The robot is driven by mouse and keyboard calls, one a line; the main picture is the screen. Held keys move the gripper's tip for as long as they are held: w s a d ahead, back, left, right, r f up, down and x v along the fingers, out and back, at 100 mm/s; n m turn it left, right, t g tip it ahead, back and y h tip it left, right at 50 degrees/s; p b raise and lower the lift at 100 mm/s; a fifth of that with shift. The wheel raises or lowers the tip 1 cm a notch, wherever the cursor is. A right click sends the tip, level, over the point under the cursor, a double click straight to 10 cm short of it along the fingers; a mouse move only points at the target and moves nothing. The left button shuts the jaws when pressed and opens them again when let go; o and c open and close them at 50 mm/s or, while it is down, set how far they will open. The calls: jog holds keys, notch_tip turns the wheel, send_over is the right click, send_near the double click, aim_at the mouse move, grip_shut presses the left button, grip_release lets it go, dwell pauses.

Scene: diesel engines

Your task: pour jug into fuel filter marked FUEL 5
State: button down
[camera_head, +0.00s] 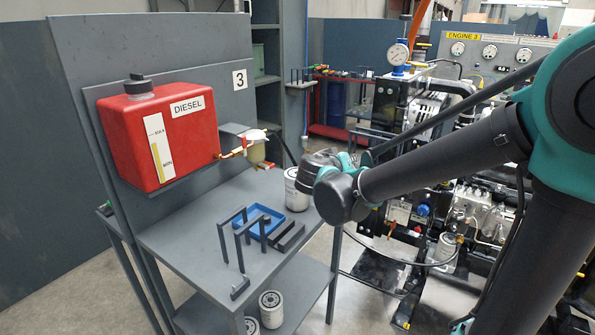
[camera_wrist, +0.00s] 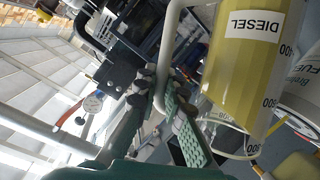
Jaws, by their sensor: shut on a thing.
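My gripper (camera_wrist: 163,95) is shut on the pale handle of the jug (camera_wrist: 232,75). The jug is clear, holds yellow fuel, and bears a DIESEL label and a printed scale; it looks tilted in the wrist view. In the head view my arm's end hides the jug. A white filter (camera_wrist: 303,82) with partly visible lettering starting "FUE" is at the right edge of the wrist view, beside the jug; its number is not readable. In the head view a white filter (camera_head: 297,190) stands at the bench's right corner, close to my arm's end.
The grey bench (camera_head: 190,245) carries a blue tray (camera_head: 261,217) and dark brackets. A red DIESEL tank (camera_head: 160,135) with a tap and small bowl (camera_head: 255,151) hangs above. White filters (camera_head: 271,309) sit on the lower shelf. An engine (camera_head: 470,190) stands right.

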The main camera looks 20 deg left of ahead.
jog(key=shift+a+r+n+h+b, duration=0.15)
jog(key=shift+a+r+n+b, duration=0.25)
jog(key=shift+r, duration=0.35)
jog(key=shift+a+r+n+h+b, duration=0.2)
jog(key=shift+a+r+b, duration=0.25)
jog(key=shift+r, duration=0.25)
dwell(1.1)
jog(key=shift+w+a+r+n+t+h+b, duration=0.1)
jog(key=shift+a+r+n+t+h+b, duration=0.2)
jog(key=shift+a+r+n+b, duration=0.55)
dwell(2.8)
jog(key=shift+b, duration=0.7)
dwell(1.2)
